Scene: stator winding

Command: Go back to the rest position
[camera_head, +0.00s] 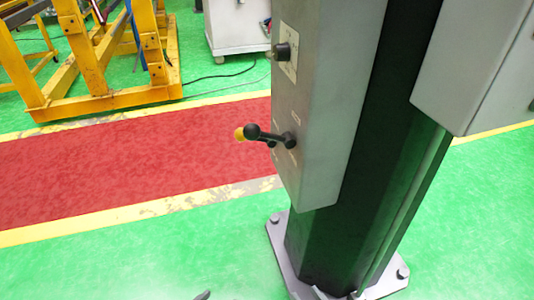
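Only small grey tips of my grippers show at the bottom edge of the head view. My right gripper (334,295) shows best, low in front of the foot of the dark column. A small grey tip of what looks like my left gripper (203,295) shows farther left, over the green floor. The rest of both grippers and both arms is below the picture. I see nothing held, and the opening of the fingers cannot be made out.
A dark column (345,225) on a bolted base plate (280,262) stands close ahead. It carries a grey control box (318,90) with a protruding yellow-tipped lever (265,136). A second grey box (475,60) is at right. Yellow frames (90,70) stand at back left. Floor at left is clear.

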